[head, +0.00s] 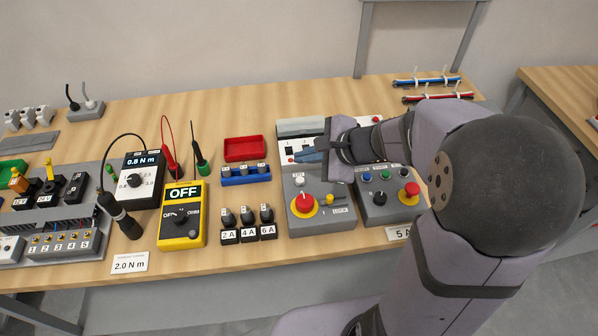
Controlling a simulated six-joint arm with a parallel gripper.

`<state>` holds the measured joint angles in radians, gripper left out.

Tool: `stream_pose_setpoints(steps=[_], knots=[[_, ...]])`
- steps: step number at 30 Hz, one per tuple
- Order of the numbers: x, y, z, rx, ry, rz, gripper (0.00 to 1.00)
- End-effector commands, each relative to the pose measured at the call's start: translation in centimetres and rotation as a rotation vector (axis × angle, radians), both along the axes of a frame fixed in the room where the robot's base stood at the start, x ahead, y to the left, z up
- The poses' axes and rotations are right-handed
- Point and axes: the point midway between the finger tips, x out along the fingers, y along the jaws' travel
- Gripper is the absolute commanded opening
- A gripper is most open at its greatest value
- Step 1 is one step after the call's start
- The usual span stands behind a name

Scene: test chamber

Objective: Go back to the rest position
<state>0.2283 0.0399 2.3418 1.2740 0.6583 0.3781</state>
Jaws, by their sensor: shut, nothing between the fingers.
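My gripper (308,156) shows in the head view at the right of the bench's middle, pointing left. Its fingers are shut with nothing held. They are above or in front of a white panel (290,143) with dark switches; I cannot tell whether they touch it. My arm reaches in from the lower right and hides part of that panel and the bench behind it. No object marks the rest position.
Below the gripper stand a grey box with a red knob (304,203) and a button box (379,209). Left are a red tray (244,148), a blue rack (245,175), a yellow meter (182,215) and a torque unit (141,180). Cable bundles (437,98) lie at the back right.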

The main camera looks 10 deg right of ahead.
Motion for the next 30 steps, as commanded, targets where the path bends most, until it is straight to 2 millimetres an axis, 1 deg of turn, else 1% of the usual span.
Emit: stream_pose_setpoints(steps=[5,8,10,14,19,20,23,27,30], knots=[[-0.1,0.0,-0.1,-0.001,0.001,0.007,0.00],[-0.9,0.2,-0.6,-0.013,0.003,0.045,0.00],[-2.1,0.3,-1.2,-0.031,0.009,0.097,0.00],[-5.3,0.6,-2.7,-0.073,0.032,0.237,0.00],[-10.9,0.3,-5.2,-0.134,0.090,0.448,0.00],[-11.5,0.5,-4.9,-0.173,0.095,0.500,0.00],[-13.6,0.1,-5.9,-0.298,0.103,0.663,0.00],[-16.3,-1.2,-7.2,-0.485,0.099,0.920,0.00],[-17.7,-2.6,-7.7,-0.622,0.085,1.119,0.00]])
